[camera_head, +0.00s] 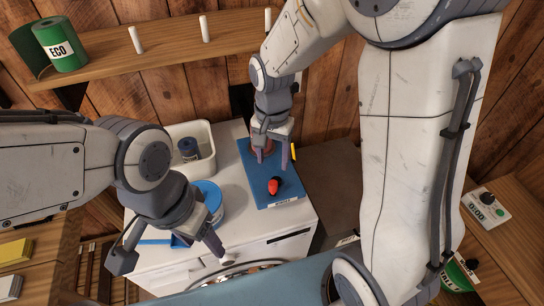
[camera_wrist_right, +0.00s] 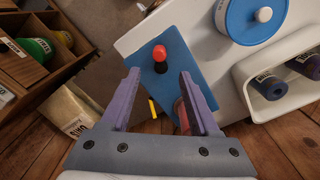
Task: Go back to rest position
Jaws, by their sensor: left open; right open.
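My right gripper (camera_head: 273,156) is open and hangs above the far end of a blue mat (camera_head: 283,199) on the white cabinet top. In the right wrist view its purple fingers (camera_wrist_right: 160,74) are spread, with nothing held between them. A small red-topped black object (camera_head: 274,186) stands on the mat, apart from the fingers. It also shows in the right wrist view (camera_wrist_right: 160,56). My left gripper (camera_head: 208,240) is open over the cabinet's front left, beside a round blue-lidded container (camera_head: 212,194) that its arm partly covers.
A white bin (camera_head: 205,133) with a dark blue jar (camera_head: 188,148) stands at the cabinet's back left. A reddish item (camera_wrist_right: 180,112) lies partly hidden by a right finger. A wooden shelf (camera_head: 165,45) with pegs and a green ECO roll (camera_head: 63,47) runs along the wall.

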